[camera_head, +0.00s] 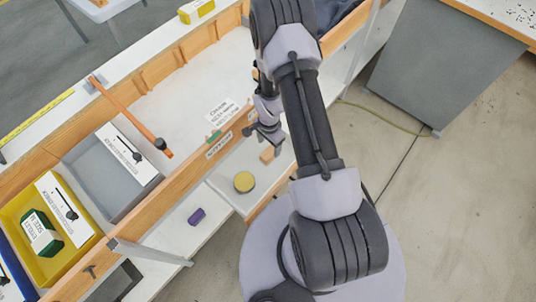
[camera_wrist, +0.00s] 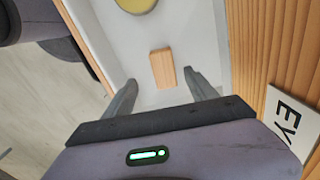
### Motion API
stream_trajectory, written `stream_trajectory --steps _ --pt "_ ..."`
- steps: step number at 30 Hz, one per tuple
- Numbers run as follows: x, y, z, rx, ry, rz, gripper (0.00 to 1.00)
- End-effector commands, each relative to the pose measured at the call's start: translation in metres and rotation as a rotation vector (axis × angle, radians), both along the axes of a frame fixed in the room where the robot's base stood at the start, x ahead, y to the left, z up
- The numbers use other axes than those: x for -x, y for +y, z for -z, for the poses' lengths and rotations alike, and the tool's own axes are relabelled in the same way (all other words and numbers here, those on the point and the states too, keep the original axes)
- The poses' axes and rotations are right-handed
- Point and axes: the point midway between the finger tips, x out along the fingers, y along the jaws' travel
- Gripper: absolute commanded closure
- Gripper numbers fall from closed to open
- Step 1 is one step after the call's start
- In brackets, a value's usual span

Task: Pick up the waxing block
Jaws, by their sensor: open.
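A small tan wood-coloured block (camera_head: 267,155), which looks like the waxing block, lies on the white work surface below the wooden rail. In the wrist view the block (camera_wrist: 163,68) shows in the gap between the two fingers, tilted slightly. My gripper (camera_head: 268,136) is above and close to it, pointing down. In the wrist view my gripper (camera_wrist: 160,80) has its fingers spread wide on either side, with nothing held. The fingers appear apart from the block.
A round yellow-topped tin (camera_head: 244,182) stands left of the block, and a purple block (camera_head: 196,216) lies further left. The wooden rail (camera_wrist: 258,62) with a lettered label (camera_wrist: 292,122) runs close along the right in the wrist view. Grey (camera_head: 100,190) and yellow bins (camera_head: 72,262) stand left.

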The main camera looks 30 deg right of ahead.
Motion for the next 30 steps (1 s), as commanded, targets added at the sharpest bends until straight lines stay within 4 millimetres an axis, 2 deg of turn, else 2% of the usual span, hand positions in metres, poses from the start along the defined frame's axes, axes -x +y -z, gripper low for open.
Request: stream_trajectory --steps 1,3,8,11,15,17,22,23,30 --pt "0.000 0.000 0.017 0.000 0.002 0.000 0.34" --pt "0.000 0.000 0.028 0.000 0.001 -0.001 0.34" --pt "-0.001 -0.001 0.041 0.000 -0.001 -0.001 0.34" --pt "-0.004 -0.005 0.055 0.000 0.000 -0.001 0.34" --pt "-0.007 -0.009 0.085 0.000 0.002 -0.001 0.34" --pt "-0.007 -0.009 0.090 -0.001 0.001 -0.001 0.34" --pt "-0.008 -0.009 0.087 0.000 0.000 -0.002 0.34" --pt "-0.008 -0.009 0.087 0.000 0.000 -0.002 0.38" --pt "-0.008 -0.009 0.087 0.000 0.000 -0.002 0.85"
